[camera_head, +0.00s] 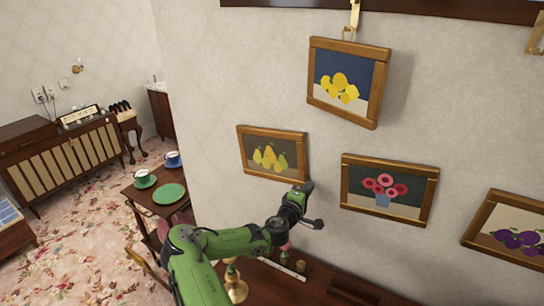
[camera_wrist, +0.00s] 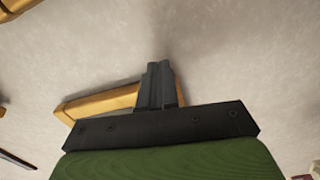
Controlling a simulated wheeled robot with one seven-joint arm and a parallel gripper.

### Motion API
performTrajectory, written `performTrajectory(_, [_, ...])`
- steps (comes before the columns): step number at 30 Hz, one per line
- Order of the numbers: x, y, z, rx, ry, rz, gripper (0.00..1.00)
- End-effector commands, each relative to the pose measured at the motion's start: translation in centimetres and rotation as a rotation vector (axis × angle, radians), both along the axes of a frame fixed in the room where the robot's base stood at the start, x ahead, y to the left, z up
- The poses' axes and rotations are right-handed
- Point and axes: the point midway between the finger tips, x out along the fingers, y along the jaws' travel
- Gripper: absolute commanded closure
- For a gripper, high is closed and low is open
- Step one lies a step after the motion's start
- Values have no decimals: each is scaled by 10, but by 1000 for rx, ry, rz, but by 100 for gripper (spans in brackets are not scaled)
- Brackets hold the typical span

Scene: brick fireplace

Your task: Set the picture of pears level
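The picture of pears (camera_head: 271,157) hangs on the pale wall, left of the other pictures. It has a brown wooden frame and yellow-green pears on a dark ground. How far it is off level is hard to judge from this slanted view. My gripper (camera_head: 303,188) is at its lower right corner. In the wrist view, my gripper's fingers (camera_wrist: 157,84) are together, with nothing visible between them. A wooden frame piece (camera_wrist: 100,103) runs behind or beside them; I cannot tell whether they touch it. The gripper body hides part of that frame.
A lemon picture (camera_head: 343,82) hangs above right, a flower picture (camera_head: 388,189) to the right and a plum picture (camera_head: 508,228) farther right. A small table with a green plate (camera_head: 169,194) stands left.

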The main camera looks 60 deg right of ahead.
Motion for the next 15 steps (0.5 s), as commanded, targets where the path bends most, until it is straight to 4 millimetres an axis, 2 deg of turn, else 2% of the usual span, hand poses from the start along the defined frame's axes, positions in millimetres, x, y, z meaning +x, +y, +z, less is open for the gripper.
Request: performTrajectory(15, [7,-1,1,-1,1,3,100])
